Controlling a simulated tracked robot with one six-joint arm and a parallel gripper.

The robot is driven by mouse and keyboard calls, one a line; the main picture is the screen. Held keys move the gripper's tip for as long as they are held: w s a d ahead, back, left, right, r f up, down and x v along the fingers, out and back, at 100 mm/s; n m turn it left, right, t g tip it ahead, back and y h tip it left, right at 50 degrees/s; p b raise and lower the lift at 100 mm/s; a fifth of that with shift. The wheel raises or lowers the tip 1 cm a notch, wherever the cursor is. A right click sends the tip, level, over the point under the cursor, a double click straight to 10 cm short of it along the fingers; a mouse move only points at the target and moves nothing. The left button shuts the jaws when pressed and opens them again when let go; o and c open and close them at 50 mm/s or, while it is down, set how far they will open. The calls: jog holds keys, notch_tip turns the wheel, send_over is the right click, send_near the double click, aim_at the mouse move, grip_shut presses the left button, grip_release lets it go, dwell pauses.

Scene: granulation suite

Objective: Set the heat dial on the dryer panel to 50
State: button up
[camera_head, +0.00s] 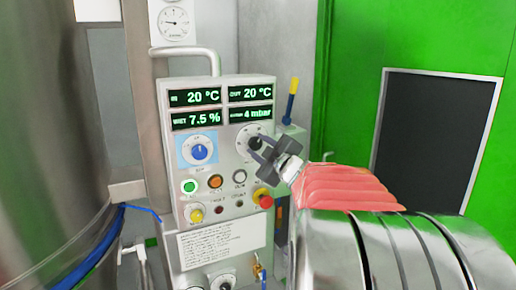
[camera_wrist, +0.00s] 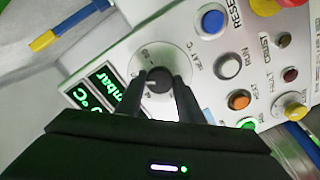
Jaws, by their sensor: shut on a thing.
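The dryer panel (camera_head: 221,188) is a light grey box with green readouts, buttons and dials. The heat dial (camera_head: 248,146) is a dark knob on a round white scale plate at its upper right, under the "4 mbar" readout. In the wrist view the heat dial's black knob (camera_wrist: 158,80) sits between my two fingers, with the lettering "HEAT" on the plate beside it. My gripper (camera_head: 259,147) is shut on the knob; it also shows in the wrist view (camera_wrist: 160,86). The fingers partly cover the scale, so I cannot read the setting.
A blue selector knob (camera_head: 199,152) is left of the heat dial. Push buttons, including a red mushroom button (camera_head: 263,198), lie below. A steel vessel (camera_head: 50,130) stands left, a green door (camera_head: 355,70) right.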

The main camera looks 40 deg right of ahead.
jog(key=o, duration=0.7)
jog(key=shift+w+a, duration=0.2)
jog(key=o, duration=0.4)
jog(key=shift+s+d, duration=0.1)
jog(key=shift+c, duration=0.2)
jog(key=shift+s, duration=0.1)
jog(key=v, duration=1.3)
jog(key=shift+s, duration=0.3)
